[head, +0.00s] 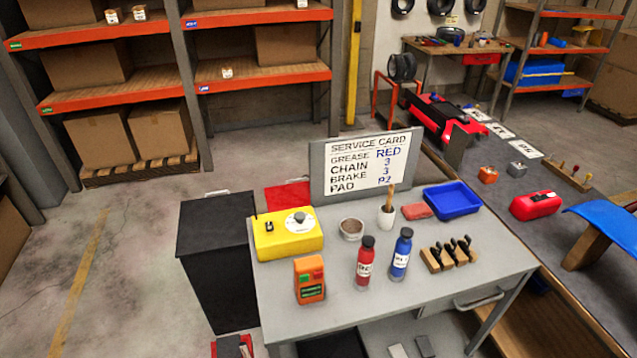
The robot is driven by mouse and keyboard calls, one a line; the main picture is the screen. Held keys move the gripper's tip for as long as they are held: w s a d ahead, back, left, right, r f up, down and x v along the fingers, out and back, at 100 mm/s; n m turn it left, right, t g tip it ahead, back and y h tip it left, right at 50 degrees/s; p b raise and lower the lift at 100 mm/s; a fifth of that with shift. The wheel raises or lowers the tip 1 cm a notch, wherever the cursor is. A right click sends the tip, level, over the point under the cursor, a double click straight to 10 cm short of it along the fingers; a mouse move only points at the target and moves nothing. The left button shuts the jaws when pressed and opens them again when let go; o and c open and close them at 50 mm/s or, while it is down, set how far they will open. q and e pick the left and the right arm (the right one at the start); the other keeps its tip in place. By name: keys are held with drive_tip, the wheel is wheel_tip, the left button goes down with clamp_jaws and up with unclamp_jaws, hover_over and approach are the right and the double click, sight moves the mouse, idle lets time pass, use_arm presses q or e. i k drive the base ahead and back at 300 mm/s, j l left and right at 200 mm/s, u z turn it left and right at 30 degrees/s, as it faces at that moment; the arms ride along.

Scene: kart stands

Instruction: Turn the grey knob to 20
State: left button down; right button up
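A grey knob (299,217) sits on a white round dial on top of a yellow box (272,243). The box stands at the left back corner of the grey table. A small black switch or part (269,226) is on the box, left of the dial. The dial's numbers are too small to read, so I cannot tell the knob's setting. Neither of my grippers is in view.
A black cabinet (218,262) stands left of the table.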

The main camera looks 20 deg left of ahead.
sight(300, 217)
drive_tip(key=l+u, duration=0.35)
drive_tip(key=i+l+u, duration=0.1)
drive_tip(key=u, duration=0.25)
drive_tip(key=l+u, duration=0.35)
